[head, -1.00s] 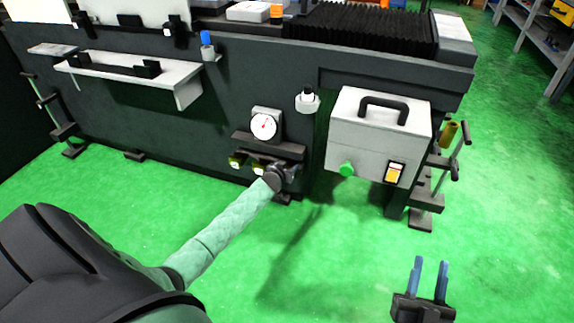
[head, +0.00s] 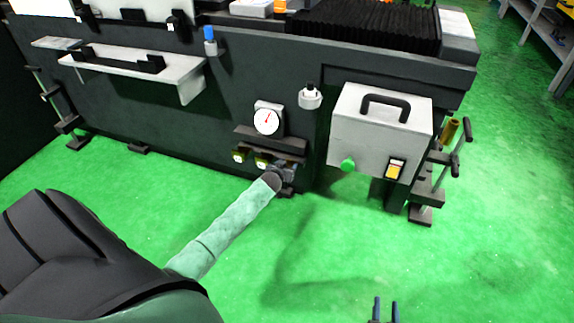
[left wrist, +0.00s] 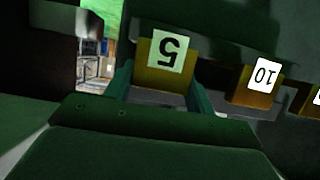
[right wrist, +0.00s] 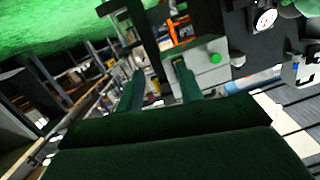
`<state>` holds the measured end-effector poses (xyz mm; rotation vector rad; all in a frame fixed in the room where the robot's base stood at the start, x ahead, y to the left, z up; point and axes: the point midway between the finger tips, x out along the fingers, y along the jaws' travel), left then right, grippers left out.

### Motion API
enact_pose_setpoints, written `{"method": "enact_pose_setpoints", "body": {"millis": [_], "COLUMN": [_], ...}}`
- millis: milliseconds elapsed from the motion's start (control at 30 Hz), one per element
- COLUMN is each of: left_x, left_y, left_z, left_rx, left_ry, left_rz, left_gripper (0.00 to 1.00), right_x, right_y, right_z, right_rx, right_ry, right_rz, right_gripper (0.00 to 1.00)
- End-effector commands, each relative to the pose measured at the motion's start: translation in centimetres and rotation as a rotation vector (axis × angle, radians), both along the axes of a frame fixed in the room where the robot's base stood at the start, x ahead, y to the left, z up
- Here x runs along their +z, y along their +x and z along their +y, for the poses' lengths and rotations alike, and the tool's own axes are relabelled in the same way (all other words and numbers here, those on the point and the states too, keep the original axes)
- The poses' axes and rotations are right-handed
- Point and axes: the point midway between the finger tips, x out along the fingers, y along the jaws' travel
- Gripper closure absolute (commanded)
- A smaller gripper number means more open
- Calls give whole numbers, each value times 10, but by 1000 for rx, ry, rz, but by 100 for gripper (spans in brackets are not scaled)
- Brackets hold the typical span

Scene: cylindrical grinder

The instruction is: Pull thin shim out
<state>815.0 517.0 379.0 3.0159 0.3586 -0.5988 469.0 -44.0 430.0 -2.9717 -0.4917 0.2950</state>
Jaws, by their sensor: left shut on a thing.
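The shim labelled 5 (left wrist: 163,82) has a yellow-brown body and a pale tag, upside down in the left wrist view. My left gripper (head: 287,174) is at the right end of the row of shims under the dial gauge, its fingers shut on the shim's two sides. In the head view the gripper hides this shim. A shim labelled 10 (left wrist: 262,85) is beside it, and another tagged shim (left wrist: 316,98) is cut off at the edge. In the head view two tagged shims (head: 262,162) show left of the gripper. My right gripper (head: 385,311) is open and empty, low in the head view.
The dial gauge (head: 266,121) sits on a dark ledge (head: 270,141) above the shims. A grey box (head: 378,130) with a black handle and green button stands out to the right. A light shelf (head: 130,70) juts out at left. The green floor in front is clear.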

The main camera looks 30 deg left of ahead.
Motion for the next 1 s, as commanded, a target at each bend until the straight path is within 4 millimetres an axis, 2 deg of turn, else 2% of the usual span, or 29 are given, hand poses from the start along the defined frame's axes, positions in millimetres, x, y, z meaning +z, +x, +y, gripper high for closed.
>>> {"method": "enact_pose_setpoints", "body": {"millis": [333,367,433,467,867,1000], "left_x": [-4,-4,-4,-4,-1,3], "left_y": [-3,-3,-3,-3,-6,-15], "left_z": [-3,-3,-3,-3,-3,-5], "left_rx": [-3,-3,-2,-2,-1,-1], "left_ry": [-3,-3,-2,-2,-1,-3], "left_rz": [6,6,6,5,4,3], "left_gripper": [86,40,26,24,24,24], "right_x": [-3,-3,-3,-3,-4,-17], "right_y": [-1,-1,-1,-1,-1,-5], "right_z": [0,0,0,0,0,0], "right_rx": [1,1,1,1,2,6], "right_ry": [-2,-2,-2,-2,-2,-12], "right_rz": [10,10,10,10,16,64], "right_gripper": [64,64,64,64,64,64]}}
